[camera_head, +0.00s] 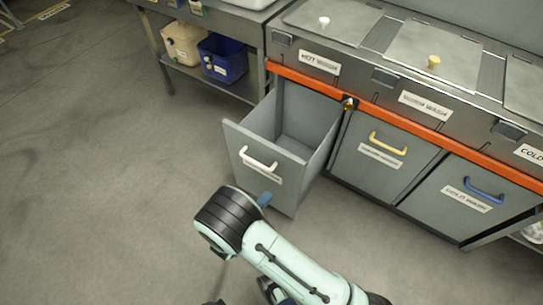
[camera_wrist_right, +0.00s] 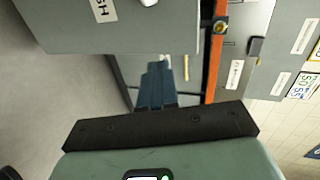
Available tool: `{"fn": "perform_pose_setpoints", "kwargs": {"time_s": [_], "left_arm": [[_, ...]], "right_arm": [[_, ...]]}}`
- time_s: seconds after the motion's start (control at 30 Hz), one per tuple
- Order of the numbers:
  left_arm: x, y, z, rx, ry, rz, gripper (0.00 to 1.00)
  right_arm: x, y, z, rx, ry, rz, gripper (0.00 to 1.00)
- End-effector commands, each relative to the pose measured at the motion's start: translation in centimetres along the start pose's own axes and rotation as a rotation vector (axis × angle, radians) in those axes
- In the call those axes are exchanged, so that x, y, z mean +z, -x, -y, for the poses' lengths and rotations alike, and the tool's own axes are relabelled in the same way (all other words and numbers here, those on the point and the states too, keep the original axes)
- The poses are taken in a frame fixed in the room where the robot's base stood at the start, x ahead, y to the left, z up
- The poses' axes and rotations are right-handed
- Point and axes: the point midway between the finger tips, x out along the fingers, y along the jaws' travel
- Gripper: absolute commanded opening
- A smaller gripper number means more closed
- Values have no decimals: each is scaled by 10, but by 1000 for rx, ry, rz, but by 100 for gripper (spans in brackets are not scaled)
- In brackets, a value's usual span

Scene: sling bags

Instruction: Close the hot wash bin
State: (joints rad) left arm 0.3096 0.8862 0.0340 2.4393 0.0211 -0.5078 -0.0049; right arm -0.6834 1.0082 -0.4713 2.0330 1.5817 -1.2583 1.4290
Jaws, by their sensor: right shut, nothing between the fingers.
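The hot wash bin (camera_head: 238,134) is a grey drawer under the HOT WASH sign (camera_head: 319,63). It is pulled well out of the counter, and its empty inside shows. Its front panel has a white handle (camera_head: 259,160) and a label. In the right wrist view the grey panel (camera_wrist_right: 100,35) fills the upper left, with part of the handle at the top edge. My right gripper (camera_head: 265,199) is in front of the panel, below the handle; its blue fingers (camera_wrist_right: 158,72) are together and empty. I cannot tell whether they touch the panel.
The warm wash bin (camera_head: 352,168) with a yellow handle and the cold wash bin (camera_head: 445,205) with a blue handle are shut. An orange strip (camera_head: 381,108) runs along the counter. A side table holds a beige tub (camera_head: 183,45) and blue tub (camera_head: 223,58). Floor at left is clear.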

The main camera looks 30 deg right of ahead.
Motion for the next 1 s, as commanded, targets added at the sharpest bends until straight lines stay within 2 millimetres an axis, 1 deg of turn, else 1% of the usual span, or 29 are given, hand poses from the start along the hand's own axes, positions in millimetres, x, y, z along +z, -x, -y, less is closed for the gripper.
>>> {"fn": "perform_pose_setpoints", "kwargs": {"time_s": [0.03,0.1,0.17,0.23,0.37,0.6,0.7,0.9,1.0], "left_arm": [[1,0,0,0,0,2,100],[1,0,0,-1,1,2,100],[0,-1,1,-1,1,0,100],[-2,-3,2,-1,2,-6,100],[-9,-8,3,-2,3,-24,100],[-24,-17,7,-5,7,-68,100],[-30,-20,8,-6,8,-82,100],[-36,-23,10,-7,9,-101,100],[-38,-23,10,-7,9,-105,100]], "right_arm": [[0,3,4,-12,-28,-8,0],[0,3,6,-20,-51,-17,0],[-1,-2,6,-23,-56,-20,0],[-1,-10,6,-22,-55,-22,0],[-2,-35,5,-22,-54,-23,0],[-3,-87,6,-20,-53,-21,0],[-3,-105,8,-20,-53,-20,0],[-4,-128,17,-19,-52,-19,0],[-4,-132,19,-18,-51,-18,0]]}}
